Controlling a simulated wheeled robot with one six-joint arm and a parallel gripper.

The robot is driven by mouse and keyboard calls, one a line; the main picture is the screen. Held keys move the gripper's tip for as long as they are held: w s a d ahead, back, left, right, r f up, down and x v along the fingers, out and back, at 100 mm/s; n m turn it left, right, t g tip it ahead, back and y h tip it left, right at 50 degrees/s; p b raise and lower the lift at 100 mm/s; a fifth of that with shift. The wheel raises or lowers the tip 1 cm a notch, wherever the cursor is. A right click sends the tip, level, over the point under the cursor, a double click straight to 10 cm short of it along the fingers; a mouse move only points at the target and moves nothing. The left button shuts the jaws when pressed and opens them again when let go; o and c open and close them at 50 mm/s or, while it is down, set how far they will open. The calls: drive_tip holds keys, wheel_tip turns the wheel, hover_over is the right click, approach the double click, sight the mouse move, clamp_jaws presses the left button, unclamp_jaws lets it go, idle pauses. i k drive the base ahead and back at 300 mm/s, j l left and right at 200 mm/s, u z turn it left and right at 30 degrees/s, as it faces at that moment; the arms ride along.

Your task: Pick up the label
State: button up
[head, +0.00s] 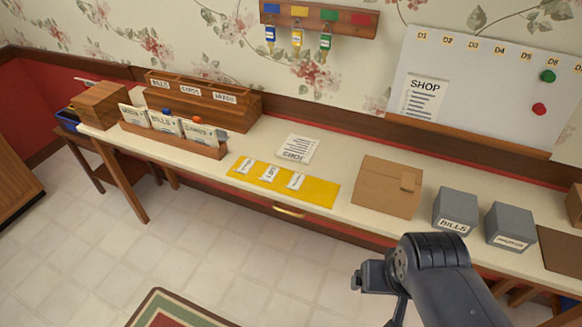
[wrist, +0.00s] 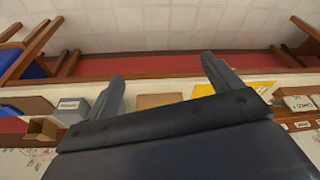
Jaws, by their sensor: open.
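Several white labels could be meant. Three small white labels, a left one (head: 246,165), a middle one (head: 269,174) and a right one (head: 296,181), lie on a yellow mat (head: 318,192) on the long table. Their print is too small to read surely. Part of the yellow mat (wrist: 262,86) shows in the wrist view, partly behind a finger. My gripper (wrist: 164,78) is open with nothing between its fingers, apart from the labels. In the head view my arm is at the lower right, and I cannot make out the fingertips.
A cardboard box (head: 387,188), grey BILLS box (head: 455,210) and second grey box (head: 510,226) stand right of the mat. A JOBS sheet (head: 298,149) lies behind it. A wooden rack (head: 173,138) holds cards at left. A whiteboard (head: 480,80) and key rack (head: 318,18) hang above.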

sight(245, 169)
drive_tip(key=i+j+u, duration=0.25)
drive_tip(key=i+j, duration=0.3)
drive_tip(key=i+j+u, duration=0.3)
drive_tip(key=i+j, duration=0.15)
drive_tip(key=i, duration=0.2)
